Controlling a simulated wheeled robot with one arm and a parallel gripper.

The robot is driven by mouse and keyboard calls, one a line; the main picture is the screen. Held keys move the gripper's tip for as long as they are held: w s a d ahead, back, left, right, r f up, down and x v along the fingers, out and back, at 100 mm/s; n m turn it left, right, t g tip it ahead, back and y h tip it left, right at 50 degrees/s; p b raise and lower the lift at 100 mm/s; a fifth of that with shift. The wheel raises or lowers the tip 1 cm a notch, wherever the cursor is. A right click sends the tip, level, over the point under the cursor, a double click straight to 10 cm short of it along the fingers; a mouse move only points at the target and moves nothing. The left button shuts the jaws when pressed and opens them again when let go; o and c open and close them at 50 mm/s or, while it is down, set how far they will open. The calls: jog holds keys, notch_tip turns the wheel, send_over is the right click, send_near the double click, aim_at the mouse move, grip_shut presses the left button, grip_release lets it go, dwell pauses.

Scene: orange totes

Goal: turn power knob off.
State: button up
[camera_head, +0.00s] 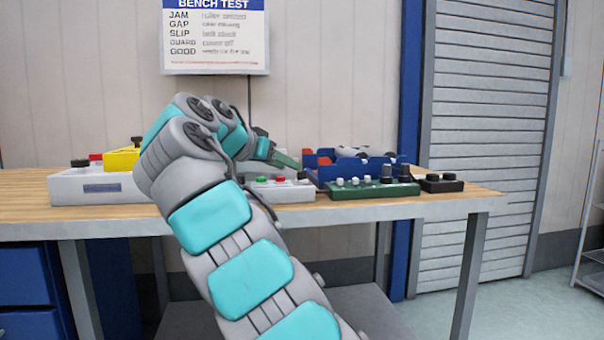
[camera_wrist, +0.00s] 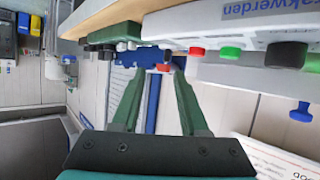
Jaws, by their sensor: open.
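My gripper (camera_wrist: 157,76) is open, with its two green fingers apart and nothing between them. In the head view one green finger of my gripper (camera_head: 287,160) shows above the bench, over the white box (camera_head: 290,193) with red, green and white buttons. In the wrist view the white box (camera_wrist: 207,22) carries a red button (camera_wrist: 197,51), a green button (camera_wrist: 230,53) and a black knob (camera_wrist: 287,54). The fingers look apart from these controls. No label marks the power knob, so I cannot tell which one it is. My arm hides part of the white box in the head view.
A green box (camera_head: 372,190) with black knobs and a small black box (camera_head: 440,184) stand to the right. Blue bins (camera_head: 350,172) lie behind. Another white box (camera_head: 95,187) and a yellow box (camera_head: 122,159) stand left. The wooden bench top (camera_head: 455,199) is bare at its right end.

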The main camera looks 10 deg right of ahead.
aim_at(302, 176)
jog(key=x, duration=0.5)
jog(key=w+x, duration=0.1)
jog(key=x, duration=0.1)
jog(key=shift+w+a+b, duration=0.15)
jog(key=shift+w+b, duration=0.05)
jog(key=shift+b, duration=0.2)
grip_shut()
dwell(0.4)
